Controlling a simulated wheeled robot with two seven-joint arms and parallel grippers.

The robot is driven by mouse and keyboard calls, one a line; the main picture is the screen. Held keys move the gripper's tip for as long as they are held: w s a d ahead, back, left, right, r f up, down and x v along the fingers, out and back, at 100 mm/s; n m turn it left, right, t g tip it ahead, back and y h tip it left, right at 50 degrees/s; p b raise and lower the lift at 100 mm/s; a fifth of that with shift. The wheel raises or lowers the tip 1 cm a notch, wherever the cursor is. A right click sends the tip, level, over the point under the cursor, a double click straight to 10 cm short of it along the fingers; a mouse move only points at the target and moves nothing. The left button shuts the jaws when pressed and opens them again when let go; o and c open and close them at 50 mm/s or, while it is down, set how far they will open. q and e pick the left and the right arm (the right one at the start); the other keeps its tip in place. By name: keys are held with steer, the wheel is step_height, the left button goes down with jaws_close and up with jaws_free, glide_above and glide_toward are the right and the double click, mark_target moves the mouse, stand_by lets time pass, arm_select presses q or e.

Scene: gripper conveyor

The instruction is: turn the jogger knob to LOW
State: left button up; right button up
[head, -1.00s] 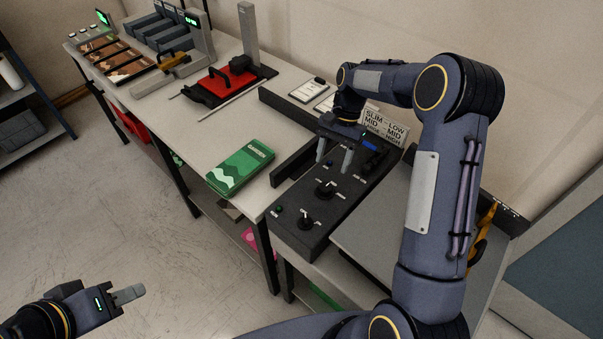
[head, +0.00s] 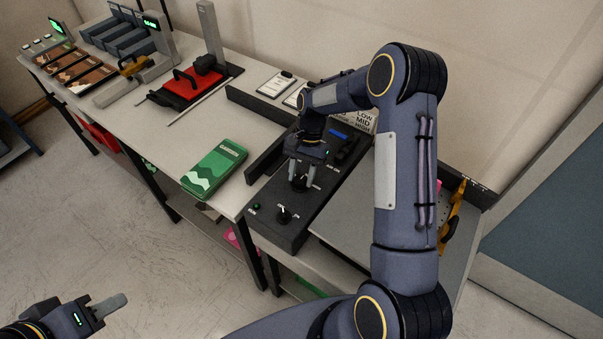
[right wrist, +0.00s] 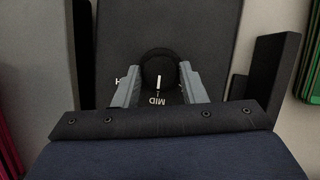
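The jogger knob (head: 299,184) is a round black knob on the dark control panel (head: 320,205). In the right wrist view the knob (right wrist: 158,66) has a white mark pointing at the label MID (right wrist: 157,101); part of an H shows at its left. My right gripper (head: 304,178) points down over it, with one finger on each side of the knob. The fingers look open; I cannot tell whether they touch it. The LOW label is not readable beside the knob. My left gripper (head: 108,308) is at the lower left, away from the table; its finger opening is unclear.
A second knob (head: 284,215) and a green button (head: 257,206) are nearer the panel's front. A green package (head: 214,168) lies on the table to the left. A dark rail (head: 266,160) borders the panel. A wall sign (head: 363,121) is partly hidden by my arm.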

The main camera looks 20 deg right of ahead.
steer(key=c, duration=0.5)
steer(key=n+h+b, duration=0.1)
steer(key=n, duration=0.1)
steer(key=n+g+h, duration=0.1)
steer(key=n, duration=0.2)
steer(key=shift+w+a+n+b, duration=0.15)
steer(key=shift+n+b, duration=0.15)
steer(key=shift+b, duration=0.05)
steer(key=n+h, duration=0.1)
steer(key=n, duration=0.2)
steer(key=n+h+b, duration=0.1)
steer(key=n, duration=0.2)
steer(key=shift+a+r, duration=0.1)
steer(key=shift+a, duration=0.1)
steer(key=shift+n, duration=0.3)
steer(key=o, duration=1)
